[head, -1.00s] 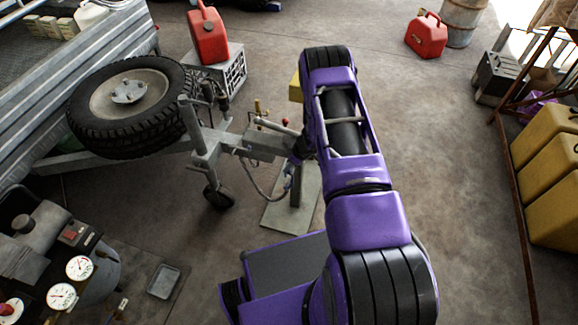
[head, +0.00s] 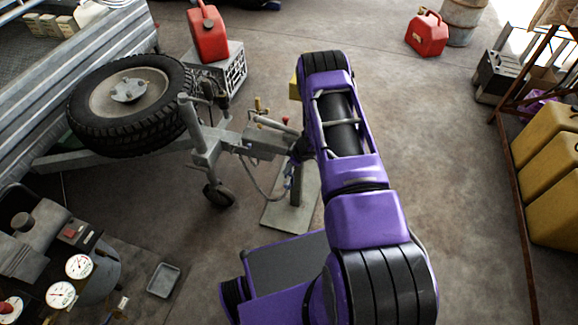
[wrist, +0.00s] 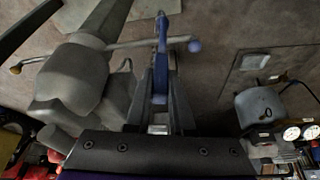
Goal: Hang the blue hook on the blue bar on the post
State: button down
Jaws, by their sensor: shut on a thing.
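My gripper (wrist: 161,82) is shut on the blue hook (wrist: 161,60), which stands up between the fingers in the wrist view. The hook's far part crosses a pale horizontal bar with a blue end (wrist: 195,46), to the left of that end. I cannot tell whether hook and bar touch. The bar joins the bulky grey post (wrist: 75,80) on the left, and a yellow tip (wrist: 16,68) shows on the far left. In the head view the gripper (head: 298,152) is mostly hidden behind my arm, beside the post on its base plate (head: 278,214).
A trailer hitch with a spare tyre (head: 125,105) stands left of the post. A red fuel can (head: 208,35) sits on a grey crate (head: 232,72) behind. Gauges and a compressor (head: 85,265) are at lower left.

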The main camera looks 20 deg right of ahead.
jog(key=shift+f, duration=1.15)
jog(key=shift+c, duration=1.1)
grip_release()
jog(key=shift+r, duration=0.1)
jog(key=shift+r+p, duration=2.95)
jog(key=shift+r, duration=1.5)
